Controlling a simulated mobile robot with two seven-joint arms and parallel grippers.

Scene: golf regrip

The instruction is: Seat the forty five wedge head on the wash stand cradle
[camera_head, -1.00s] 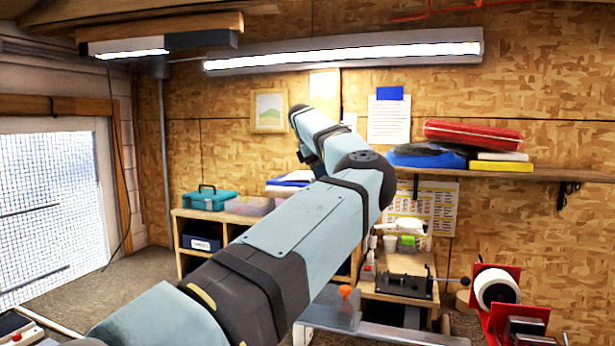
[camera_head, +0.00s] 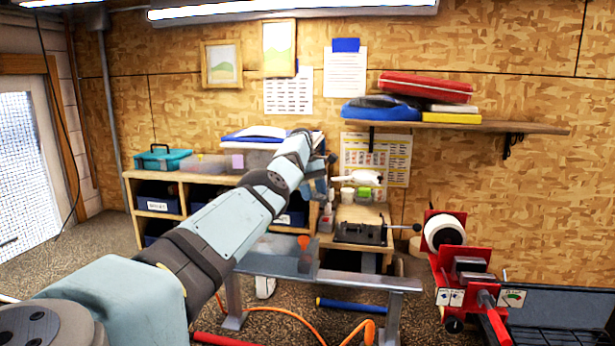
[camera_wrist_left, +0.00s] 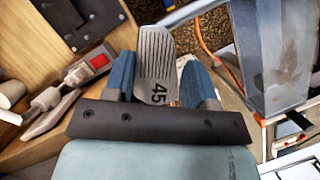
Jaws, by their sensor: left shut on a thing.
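My left gripper (camera_wrist_left: 158,68) is shut on the forty five wedge head (camera_wrist_left: 155,55). The head's grooved grey face and the number 45 show between the blue fingers in the left wrist view. In the head view the arm reaches up and away to the back bench, and the held head is too small to make out. A grey metal stand (camera_head: 335,280) with a sheet-metal basin stands in front of that bench; the basin also shows at the right of the left wrist view (camera_wrist_left: 285,50), apart from the held head. I cannot make out a cradle. My right gripper is out of view.
A wooden bench (camera_head: 350,214) holds a black plate fixture (camera_head: 361,232) and small bottles. A red machine with a white roll (camera_head: 446,231) stands at the right. An orange hose (camera_head: 300,318) lies on the floor. A shelf (camera_head: 500,126) juts from the wall.

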